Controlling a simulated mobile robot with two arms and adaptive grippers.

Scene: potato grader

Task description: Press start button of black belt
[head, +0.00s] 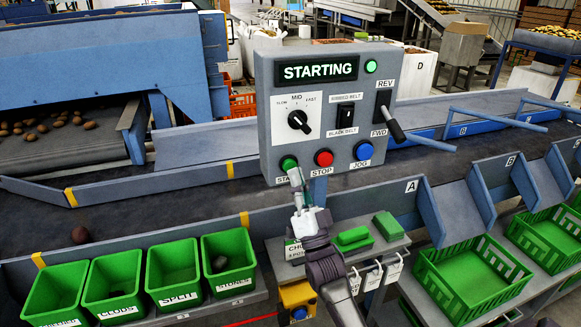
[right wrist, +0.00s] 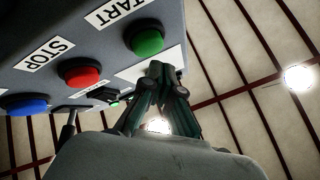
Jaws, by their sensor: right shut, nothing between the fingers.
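The grey control box (head: 264,100) has a display (head: 318,69) reading "STARTING" and a lit green lamp (head: 371,66). The green START button (head: 288,163) is at its lower left; it also shows in the right wrist view (right wrist: 147,40). My right gripper (head: 296,177) is shut and empty, its fingertips close by the START button. In the right wrist view its fingertips (right wrist: 161,70) lie just below the button; I cannot tell whether they touch it. A rocker switch (head: 345,115) sits between the labels "RIBBED BELT" and "BLACK BELT". The dark belt (head: 140,210) runs behind the box. My left gripper is not in view.
The red STOP button (head: 324,158) and blue JOG button (head: 363,150) sit right of START. A black lever (head: 391,120) sticks out at the box's right side. Green bins (head: 228,250) stand at the lower left, green crates (head: 470,270) at the right.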

